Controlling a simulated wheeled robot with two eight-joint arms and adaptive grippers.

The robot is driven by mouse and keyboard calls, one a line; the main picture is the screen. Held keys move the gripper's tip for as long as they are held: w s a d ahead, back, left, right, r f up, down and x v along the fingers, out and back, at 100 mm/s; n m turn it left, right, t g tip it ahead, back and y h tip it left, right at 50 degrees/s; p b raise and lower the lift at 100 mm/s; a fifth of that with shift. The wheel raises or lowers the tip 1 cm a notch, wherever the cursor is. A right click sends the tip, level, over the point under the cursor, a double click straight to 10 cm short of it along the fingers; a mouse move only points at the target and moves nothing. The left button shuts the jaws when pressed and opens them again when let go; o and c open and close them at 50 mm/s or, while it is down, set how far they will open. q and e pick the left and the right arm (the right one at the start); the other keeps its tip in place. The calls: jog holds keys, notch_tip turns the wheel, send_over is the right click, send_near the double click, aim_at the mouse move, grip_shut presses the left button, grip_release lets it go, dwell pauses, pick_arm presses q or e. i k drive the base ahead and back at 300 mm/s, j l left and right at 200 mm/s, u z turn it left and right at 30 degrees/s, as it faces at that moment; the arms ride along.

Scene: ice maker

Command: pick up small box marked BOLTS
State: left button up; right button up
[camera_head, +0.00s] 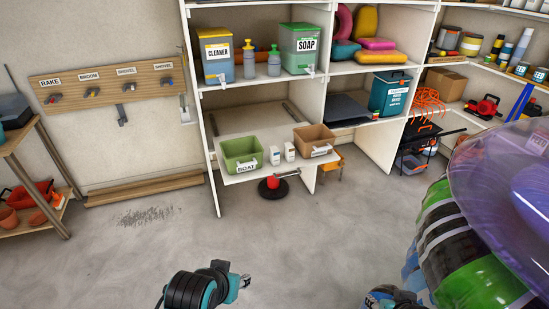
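A green open box (242,152) stands on the low shelf; its front label starts with BO, and the rest is too small to read surely. A brown open box (314,140) with an unreadable label is to its right. Two small white boxes, the left one (275,155) and the right one (289,151), stand between them. My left gripper (243,281) is low in front of the shelf, well apart from the boxes; its finger opening is unclear. My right arm's end (392,297) shows at the bottom edge; its fingers cannot be made out.
A red and black round object (273,187) lies on the floor below the low shelf. A purple translucent round object (505,165) and striped green, black and white rolls (460,240) block the right side. The middle floor is clear.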

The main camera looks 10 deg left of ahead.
aim_at(273, 152)
jog(key=i+j+z, duration=0.25)
jog(key=i+j, duration=0.4)
jog(key=i+j+z, duration=0.15)
jog(key=i, duration=0.25)
jog(key=i+j+z, duration=0.1)
jog(key=i, duration=0.3)
jog(key=i+j+z, duration=0.15)
jog(key=i, duration=0.25)
jog(key=j, duration=0.1)
